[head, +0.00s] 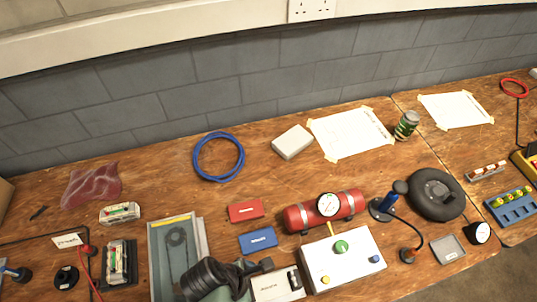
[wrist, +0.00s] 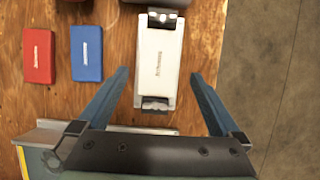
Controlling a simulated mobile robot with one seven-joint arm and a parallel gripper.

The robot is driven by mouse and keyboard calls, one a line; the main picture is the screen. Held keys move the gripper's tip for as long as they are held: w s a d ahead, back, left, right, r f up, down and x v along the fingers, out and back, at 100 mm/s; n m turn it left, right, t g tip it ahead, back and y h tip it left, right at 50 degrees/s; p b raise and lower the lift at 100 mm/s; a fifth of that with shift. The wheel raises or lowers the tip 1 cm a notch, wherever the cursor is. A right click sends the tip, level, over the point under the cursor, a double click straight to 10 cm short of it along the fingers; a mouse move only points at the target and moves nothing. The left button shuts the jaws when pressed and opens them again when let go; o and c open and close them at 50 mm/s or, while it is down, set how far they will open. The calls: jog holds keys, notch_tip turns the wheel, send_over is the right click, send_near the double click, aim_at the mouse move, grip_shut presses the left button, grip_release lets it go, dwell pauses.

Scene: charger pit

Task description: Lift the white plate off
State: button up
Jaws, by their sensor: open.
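The white plate (wrist: 159,65) lies in the wrist view with small printed text and dark, shiny pieces at both its short ends. It also shows in the head view at the bottom (head: 272,287), partly covered by my arm. My gripper (wrist: 158,73) is open, with one blue finger on each side of the plate and a gap to it on both sides. Whether the fingertips are down at the plate's height I cannot tell. In the head view my gripper is dark and mostly hides its own fingers.
A red box (head: 245,210) and a blue box (head: 258,240) lie beside the plate. A grey tray (head: 158,265) is at left. The table edge is close in the wrist view.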

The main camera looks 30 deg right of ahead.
aim_at(269, 287)
jog(key=shift+x, duration=2.6)
jog(key=shift+w+a, duration=0.15)
jog(key=c, duration=1.3)
jog(key=shift+r, duration=0.1)
notch_tip(269, 287, up, 10)
jog(key=shift+f+p, duration=0.1)
jog(key=shift+p, duration=0.3)
